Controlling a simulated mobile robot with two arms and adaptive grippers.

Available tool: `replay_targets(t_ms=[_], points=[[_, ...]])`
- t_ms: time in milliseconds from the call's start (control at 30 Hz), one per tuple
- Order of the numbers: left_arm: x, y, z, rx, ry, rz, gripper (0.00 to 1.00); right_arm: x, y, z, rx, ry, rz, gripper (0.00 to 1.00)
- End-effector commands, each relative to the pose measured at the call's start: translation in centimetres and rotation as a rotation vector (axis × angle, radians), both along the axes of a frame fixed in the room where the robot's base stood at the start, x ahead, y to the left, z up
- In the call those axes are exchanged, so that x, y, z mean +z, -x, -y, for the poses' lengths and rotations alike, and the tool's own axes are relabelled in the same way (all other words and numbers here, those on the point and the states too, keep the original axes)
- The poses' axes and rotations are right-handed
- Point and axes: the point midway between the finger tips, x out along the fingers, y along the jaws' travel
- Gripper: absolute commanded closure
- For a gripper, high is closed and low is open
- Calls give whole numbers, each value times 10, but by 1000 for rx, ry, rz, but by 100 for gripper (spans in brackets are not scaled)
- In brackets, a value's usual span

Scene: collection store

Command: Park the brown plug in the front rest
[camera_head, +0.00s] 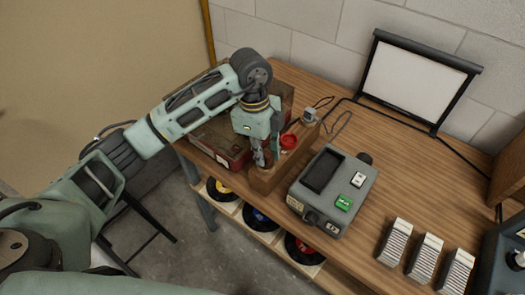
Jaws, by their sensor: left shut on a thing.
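My left gripper (266,161) points down over the near end of a long wooden rest block (270,184). It is shut on the brown plug, which is mostly hidden between the fingers. I cannot tell whether the plug touches the block. A grey plug (310,115) with a dark cable sits at the far end of the block. A red round piece (288,141) shows right beside the gripper, around the block's middle. My right gripper is out of view.
A grey device (333,190) with a green switch stands right of the block. White slide stacks (427,257) stand at the right front. A white screen (412,83) stands at the back. Records lie on the shelf below.

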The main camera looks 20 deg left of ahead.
Motion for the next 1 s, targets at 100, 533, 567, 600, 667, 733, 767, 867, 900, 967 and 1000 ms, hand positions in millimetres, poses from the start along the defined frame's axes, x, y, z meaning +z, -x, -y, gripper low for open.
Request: replay_targets(t_ms=[100, 533, 567, 600, 667, 733, 767, 867, 900, 967, 1000], points=[[-3, 0, 0, 0, 0, 0, 100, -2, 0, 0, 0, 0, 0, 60], [-7, 0, 0, 0, 0, 0, 75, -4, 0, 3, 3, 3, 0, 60], [-7, 0, 0, 0, 0, 0, 75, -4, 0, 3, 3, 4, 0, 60], [-7, 0, 0, 0, 0, 0, 75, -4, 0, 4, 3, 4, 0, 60], [-7, 0, 0, 0, 0, -1, 75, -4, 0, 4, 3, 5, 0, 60], [-6, 0, 0, 0, 0, -1, 75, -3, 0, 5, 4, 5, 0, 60], [-5, 0, 0, 0, 0, 0, 75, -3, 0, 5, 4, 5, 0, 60], [0, 0, -1, 0, 0, 0, 75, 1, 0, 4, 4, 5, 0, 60], [3, 0, -1, 0, 0, 0, 75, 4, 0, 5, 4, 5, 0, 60], [8, -1, -2, 0, 0, 0, 75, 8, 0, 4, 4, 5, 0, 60], [12, -1, -2, 0, 0, 0, 75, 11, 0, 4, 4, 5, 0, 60]])
